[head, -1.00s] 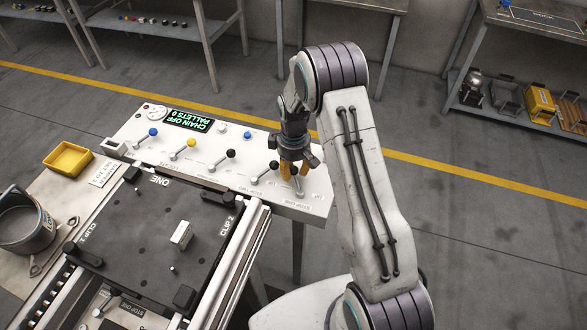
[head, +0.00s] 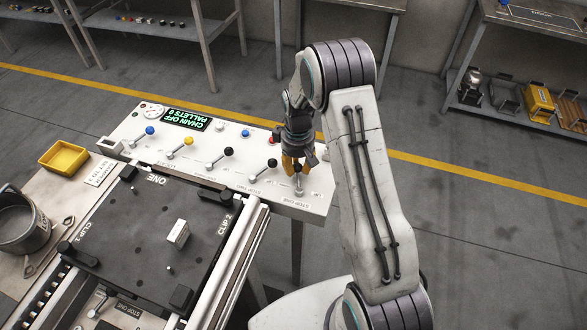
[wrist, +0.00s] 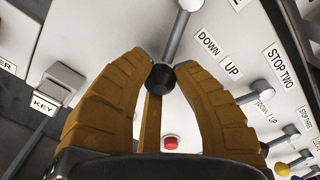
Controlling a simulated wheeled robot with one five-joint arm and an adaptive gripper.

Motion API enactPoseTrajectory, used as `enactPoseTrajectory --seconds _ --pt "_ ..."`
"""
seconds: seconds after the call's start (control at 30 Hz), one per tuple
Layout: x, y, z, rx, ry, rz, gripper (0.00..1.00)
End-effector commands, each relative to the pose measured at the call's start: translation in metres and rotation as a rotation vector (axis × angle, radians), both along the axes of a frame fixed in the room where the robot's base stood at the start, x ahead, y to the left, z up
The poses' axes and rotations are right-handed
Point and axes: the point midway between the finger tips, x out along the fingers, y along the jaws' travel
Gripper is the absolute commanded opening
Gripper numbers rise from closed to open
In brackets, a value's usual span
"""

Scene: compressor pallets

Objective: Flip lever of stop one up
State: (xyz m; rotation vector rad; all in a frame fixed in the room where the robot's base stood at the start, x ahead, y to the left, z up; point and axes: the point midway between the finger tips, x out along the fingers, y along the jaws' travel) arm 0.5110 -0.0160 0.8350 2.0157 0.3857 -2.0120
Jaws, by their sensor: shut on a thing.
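The stop one lever (head: 299,186) is at the right end of the white control panel, above the STOP ONE label. Its metal rod (wrist: 178,38) and black knob (wrist: 162,79) show in the wrist view, with DOWN and UP labels beside it. My gripper (head: 297,168) reaches down over the lever from above. Its yellow-brown fingers are shut on the knob, with a fingertip on either side in the wrist view. The fingers partly hide the knob in the head view.
The stop two lever (head: 264,170) stands just left of my gripper, with more levers further left. A red button (wrist: 171,142) is close by. The pallet (head: 140,225) lies in front of the panel.

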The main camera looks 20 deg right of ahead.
Motion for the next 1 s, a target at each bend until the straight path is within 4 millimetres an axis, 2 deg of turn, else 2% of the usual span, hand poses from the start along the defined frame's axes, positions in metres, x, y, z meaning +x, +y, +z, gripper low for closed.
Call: enactPoseTrajectory --seconds 0.03,0.5,1.0 --pt "-0.002 -0.004 -0.005 0.001 0.001 -0.045 0.0" --pt "-0.017 -0.031 -0.005 0.0 0.004 -0.493 0.0" --pt "-0.039 -0.047 -0.003 -0.001 0.006 -0.884 0.0"
